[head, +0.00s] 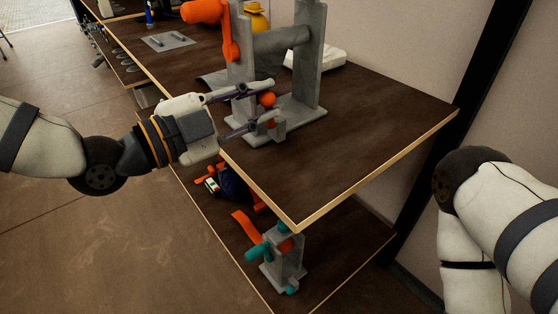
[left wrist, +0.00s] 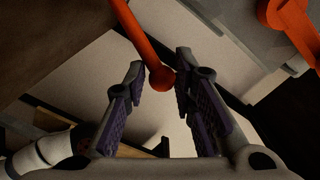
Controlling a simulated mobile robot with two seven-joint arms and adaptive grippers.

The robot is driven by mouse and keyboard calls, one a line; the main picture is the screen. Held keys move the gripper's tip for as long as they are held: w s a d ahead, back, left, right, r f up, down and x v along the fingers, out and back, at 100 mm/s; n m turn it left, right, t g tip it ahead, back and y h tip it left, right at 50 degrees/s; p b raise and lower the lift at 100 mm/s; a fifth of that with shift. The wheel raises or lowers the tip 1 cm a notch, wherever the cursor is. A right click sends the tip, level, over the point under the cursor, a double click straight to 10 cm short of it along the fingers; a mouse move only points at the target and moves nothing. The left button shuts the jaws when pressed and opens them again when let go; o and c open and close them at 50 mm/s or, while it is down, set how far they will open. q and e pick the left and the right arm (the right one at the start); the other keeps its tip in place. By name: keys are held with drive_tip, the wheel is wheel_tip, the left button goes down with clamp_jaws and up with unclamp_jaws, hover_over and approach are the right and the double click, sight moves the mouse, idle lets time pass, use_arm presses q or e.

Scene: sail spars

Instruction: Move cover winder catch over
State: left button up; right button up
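The winder is a grey frame of two uprights (head: 308,62) on a base plate, with a grey roller (head: 281,39) between them and an orange crank (head: 228,38) on its left side. An orange ball knob (head: 267,99), seemingly the catch's end, sits low at its near side by a small grey block (head: 277,127). My left gripper (head: 272,101) is open around the knob. In the left wrist view the knob (left wrist: 162,78) ends an orange rod and lies between the fingers, closer to the right one; contact cannot be told. My right gripper is out of view.
The dark tabletop (head: 370,130) is clear right of the winder, up to its light edge. A white object (head: 327,58) lies behind it. A lower shelf (head: 345,262) holds a grey fixture (head: 288,264) with teal parts and an orange strip (head: 246,228).

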use_arm(q)
drive_tip(key=shift+a+r, duration=0.1)
drive_tip(key=shift+r, duration=0.3)
drive_tip(key=shift+c, duration=0.4)
drive_tip(key=shift+s+d+f, duration=0.65)
drive_tip(key=shift+s, duration=0.25)
drive_tip(key=shift+f, duration=0.1)
drive_tip(key=shift+s+d+f, duration=0.55)
drive_tip(key=shift+s+f, duration=0.25)
drive_tip(key=shift+f, duration=0.1)
